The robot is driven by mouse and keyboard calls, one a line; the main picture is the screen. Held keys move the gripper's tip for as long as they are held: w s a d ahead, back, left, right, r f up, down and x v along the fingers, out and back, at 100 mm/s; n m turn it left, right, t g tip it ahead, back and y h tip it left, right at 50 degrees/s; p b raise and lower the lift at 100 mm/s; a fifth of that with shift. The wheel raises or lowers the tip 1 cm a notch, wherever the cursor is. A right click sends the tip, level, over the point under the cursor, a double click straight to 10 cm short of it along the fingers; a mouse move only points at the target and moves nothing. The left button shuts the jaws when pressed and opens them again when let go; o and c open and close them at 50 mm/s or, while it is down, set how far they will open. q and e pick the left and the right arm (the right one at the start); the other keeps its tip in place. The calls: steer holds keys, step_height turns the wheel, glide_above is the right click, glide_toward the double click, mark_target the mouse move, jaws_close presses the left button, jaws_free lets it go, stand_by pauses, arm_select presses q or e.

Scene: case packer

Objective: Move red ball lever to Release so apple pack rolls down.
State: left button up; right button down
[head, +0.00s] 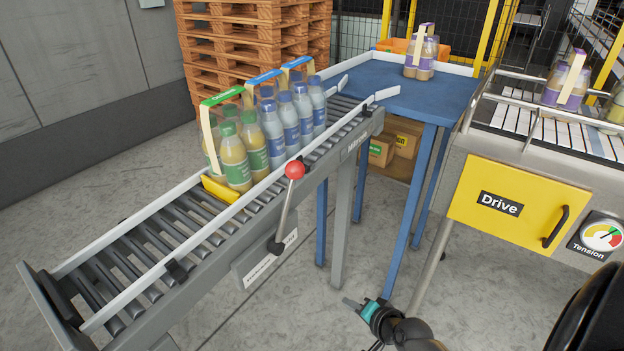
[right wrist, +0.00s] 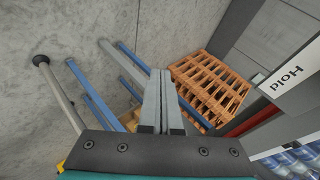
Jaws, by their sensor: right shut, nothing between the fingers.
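The lever with a red ball (head: 294,170) stands on the near side of the roller conveyor (head: 160,287), its grey rod slanting down to a dark pivot. A label plate lies beside the pivot; its words are too small to read here. The apple pack (head: 238,155), greenish-yellow bottles with green labels and a green-topped carrier, stands upright on the rollers behind a yellow stop (head: 220,191). My right gripper (head: 350,302) is shut and empty, low and to the right of the lever, apart from it. Its closed fingers (right wrist: 161,100) show in the right wrist view. My left gripper is not in view.
Packs of blue-labelled bottles (head: 292,118) queue behind the apple pack. A blue table (head: 400,82) carries another pack. A yellow Drive panel (head: 515,200) is at right. In the right wrist view, a "Hold" label (right wrist: 287,76) shows.

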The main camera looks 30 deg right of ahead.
steer(key=w+d+r+m+t, duration=0.1)
steer(key=w+r+m+t, duration=0.1)
steer(key=r, duration=1.3)
steer(key=w+d+r+m+t+y+p, duration=0.1)
steer(key=w+r+m+t, duration=0.2)
steer(key=r, duration=1.3)
steer(key=shift+w+d+t+y, duration=0.3)
steer(key=shift+w+t, duration=0.25)
steer(key=shift+t, duration=0.45)
steer(key=w+a+p, duration=0.3)
steer(key=w+a, duration=0.1)
steer(key=w, duration=0.4)
steer(key=shift+w+a, duration=0.25)
steer(key=shift+a+r, duration=0.1)
